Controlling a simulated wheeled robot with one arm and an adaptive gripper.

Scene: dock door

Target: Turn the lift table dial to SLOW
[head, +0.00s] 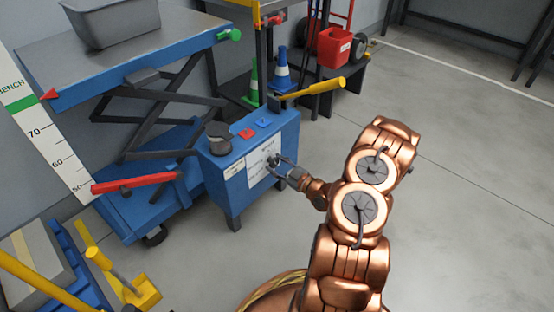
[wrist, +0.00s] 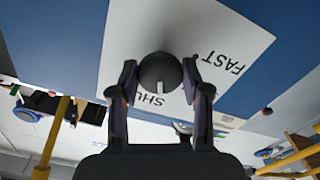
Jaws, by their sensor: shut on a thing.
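The dial (wrist: 159,72) is a dark round knob on a white label plate (wrist: 125,35) in the wrist view. A light pointer mark on it faces down the picture, towards letters reading "SHU", the rest hidden. "FAST" is printed to the right; SLOW is not readable. My gripper (wrist: 160,78) is shut on the dial, one finger on each side. In the head view my gripper (head: 281,167) reaches the front of the blue control box (head: 220,178), and the dial is mostly hidden. The blue lift table (head: 130,57) stands behind to the left.
A red-handled tool (head: 132,183) sticks out left of the box. Yellow bars (head: 40,283) stand at the lower left. The floor at right (head: 470,190) is clear.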

